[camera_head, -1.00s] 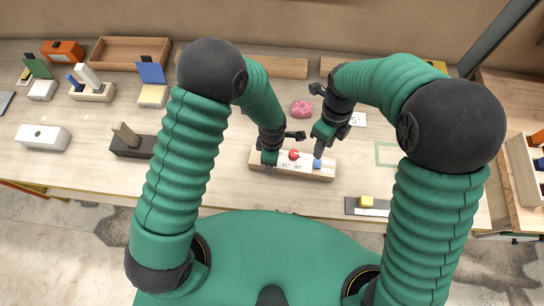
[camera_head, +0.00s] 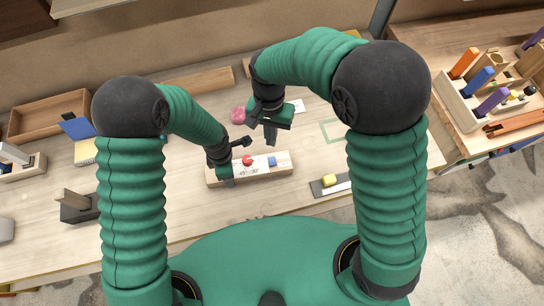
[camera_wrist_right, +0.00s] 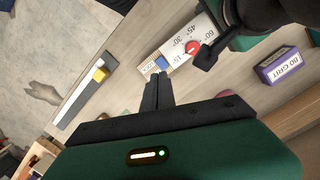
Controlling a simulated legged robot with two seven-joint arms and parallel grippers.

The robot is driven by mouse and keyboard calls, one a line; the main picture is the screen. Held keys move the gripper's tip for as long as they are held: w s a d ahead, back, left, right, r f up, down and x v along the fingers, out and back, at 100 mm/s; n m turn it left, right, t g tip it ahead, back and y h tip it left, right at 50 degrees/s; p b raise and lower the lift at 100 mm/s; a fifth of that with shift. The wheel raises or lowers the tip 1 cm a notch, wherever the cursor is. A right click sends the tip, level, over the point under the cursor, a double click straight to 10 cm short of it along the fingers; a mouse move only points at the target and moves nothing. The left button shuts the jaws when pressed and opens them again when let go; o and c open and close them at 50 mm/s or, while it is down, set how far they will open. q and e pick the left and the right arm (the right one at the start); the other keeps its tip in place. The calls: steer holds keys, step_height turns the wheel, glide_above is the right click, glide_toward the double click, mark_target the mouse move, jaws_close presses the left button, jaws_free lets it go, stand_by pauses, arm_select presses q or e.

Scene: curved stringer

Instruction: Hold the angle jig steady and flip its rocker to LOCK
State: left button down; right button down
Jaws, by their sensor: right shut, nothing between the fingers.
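The angle jig (camera_head: 240,178) is a pale wooden block with angle marks, lying along the bench. It carries a red knob (camera_head: 248,160) and a blue rocker (camera_head: 272,161). My left gripper (camera_head: 227,180) is at the jig's left end, a finger showing against its front side; whether it is closed on the wood is hidden. My right gripper (camera_head: 271,139) is shut and empty, just behind the rocker and apart from it. In the right wrist view its fingertips (camera_wrist_right: 160,80) point toward the blue rocker (camera_wrist_right: 161,62). Lettering beside the rocker is too small to read surely.
A dark tray with a yellow block (camera_head: 329,180) lies right of the jig. A pink lump (camera_head: 238,115) and a purple grit box (camera_wrist_right: 281,67) are behind. A wooden rack (camera_head: 470,105) stands far right. Bare bench lies around the jig.

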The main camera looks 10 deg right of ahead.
mark_target(273, 164)
steer(key=r+n, duration=0.1)
steer(key=n, duration=0.6)
steer(key=r+n, duration=0.1)
steer(key=n, duration=1.5)
steer(key=shift+w+r, duration=0.2)
steer(key=shift+r, duration=0.2)
steer(key=f, duration=0.4)
steer(key=s+f, duration=0.1)
steer(key=f, duration=0.4)
steer(key=s+f, duration=0.1)
steer(key=f, duration=0.4)
